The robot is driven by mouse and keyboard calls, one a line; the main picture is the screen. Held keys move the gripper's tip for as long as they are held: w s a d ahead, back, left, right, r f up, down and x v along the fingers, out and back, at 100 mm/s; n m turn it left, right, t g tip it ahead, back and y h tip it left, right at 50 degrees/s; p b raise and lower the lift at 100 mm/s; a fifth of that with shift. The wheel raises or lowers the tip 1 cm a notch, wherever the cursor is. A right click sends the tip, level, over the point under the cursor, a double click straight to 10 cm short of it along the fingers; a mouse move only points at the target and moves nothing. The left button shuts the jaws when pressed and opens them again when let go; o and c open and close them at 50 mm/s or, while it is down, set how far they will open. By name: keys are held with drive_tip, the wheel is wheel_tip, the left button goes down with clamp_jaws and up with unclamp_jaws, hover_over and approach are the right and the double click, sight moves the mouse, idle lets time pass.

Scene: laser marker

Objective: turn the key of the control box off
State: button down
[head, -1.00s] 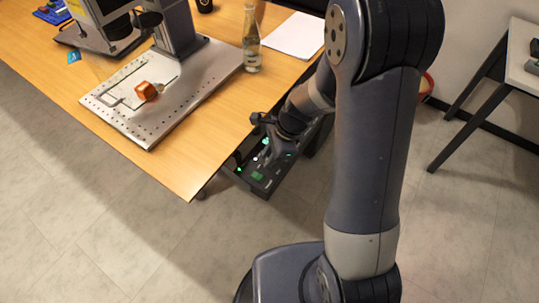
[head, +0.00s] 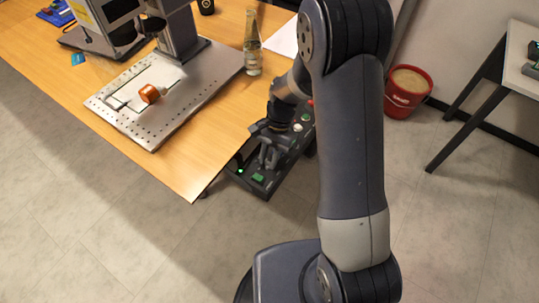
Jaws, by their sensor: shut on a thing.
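The control box (head: 287,170) is a dark panel beside the right edge of the wooden table. It has a lit green light (head: 240,171) at its left, a green button (head: 258,177) near its front, a pale button (head: 298,127) and a red button (head: 310,101) towards the back. My gripper (head: 268,160) points down at the middle of the box, its fingers close together at the panel. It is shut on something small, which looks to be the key. The key itself is hidden by the fingers, so its angle cannot be told.
A metal plate (head: 125,125) under the marking machine carries an orange part (head: 150,94). A glass bottle (head: 252,55) stands near the table's right edge. A red bucket (head: 405,95) is on the floor behind my arm. A second table (head: 520,75) stands at right. The front floor is clear.

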drive_tip(key=n, duration=0.2)
drive_tip(key=n+h, duration=0.1)
drive_tip(key=n, duration=0.1)
drive_tip(key=shift+a+n+g+h+p, duration=0.15)
drive_tip(key=shift+n+g+h+p, duration=0.15)
drive_tip(key=shift+n+h, duration=0.7)
drive_tip(key=shift+n, duration=1.1)
drive_tip(key=c, duration=1.2)
unclamp_jaws()
drive_tip(key=shift+c, duration=0.2)
drive_tip(key=shift+w, duration=0.1)
drive_tip(key=v, duration=1)
drive_tip(key=shift+a+r+p, duration=0.2)
drive_tip(key=shift+r+p, duration=0.15)
drive_tip(key=shift+p, duration=0.1)
drive_tip(key=shift+w, duration=0.15)
